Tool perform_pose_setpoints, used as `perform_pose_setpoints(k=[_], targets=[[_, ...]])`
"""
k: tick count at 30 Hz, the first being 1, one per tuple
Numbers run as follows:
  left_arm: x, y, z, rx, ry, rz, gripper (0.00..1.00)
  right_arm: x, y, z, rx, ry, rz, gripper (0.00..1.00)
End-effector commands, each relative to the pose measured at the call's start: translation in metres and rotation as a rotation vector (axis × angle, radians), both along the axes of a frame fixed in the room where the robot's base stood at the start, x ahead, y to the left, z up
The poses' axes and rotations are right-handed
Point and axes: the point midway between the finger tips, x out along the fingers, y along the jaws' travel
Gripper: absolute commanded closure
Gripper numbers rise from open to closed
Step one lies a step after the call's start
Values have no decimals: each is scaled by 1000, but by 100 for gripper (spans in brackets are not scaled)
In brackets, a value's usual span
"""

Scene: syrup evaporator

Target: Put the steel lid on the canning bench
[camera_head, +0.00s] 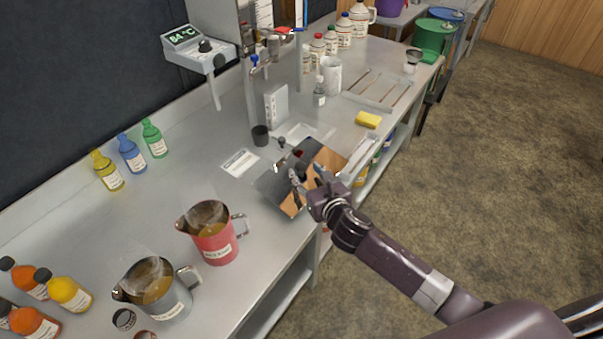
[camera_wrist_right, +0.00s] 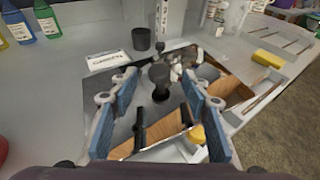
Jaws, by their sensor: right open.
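A flat grey metal plate, apparently the steel lid (camera_head: 272,187), lies at the near edge of the long steel bench (camera_head: 262,280), over or against a wood-sided box (camera_head: 329,159). My right gripper (camera_head: 308,179) reaches over it from the right and hides part of it. In the right wrist view the gripper (camera_wrist_right: 158,88) is open, its two blue-padded fingers spread on either side of a black knob (camera_wrist_right: 160,82) that stands up from the grey area. I cannot tell whether the fingers touch the knob. My left gripper is not in view.
Left of the gripper stand a red pitcher (camera_head: 214,240) and a grey pitcher (camera_head: 157,290). A dark cup (camera_head: 260,135), a white label card (camera_head: 240,162) and a yellow sponge (camera_head: 368,119) lie nearby. Bottles line the back. Open floor is at the right.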

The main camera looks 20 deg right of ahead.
Motion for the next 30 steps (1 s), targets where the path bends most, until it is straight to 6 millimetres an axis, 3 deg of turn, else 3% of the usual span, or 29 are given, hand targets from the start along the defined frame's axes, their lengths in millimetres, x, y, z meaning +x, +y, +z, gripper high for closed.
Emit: perform_pose_setpoints(k=[10, 20, 30], targets=[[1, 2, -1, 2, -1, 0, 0, 41, 3, -13, 3, 1, -2, 57], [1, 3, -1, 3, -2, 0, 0, 45, 4, -15, 3, 1, -1, 58], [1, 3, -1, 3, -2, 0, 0, 45, 4, -15, 3, 1, -1, 95]])
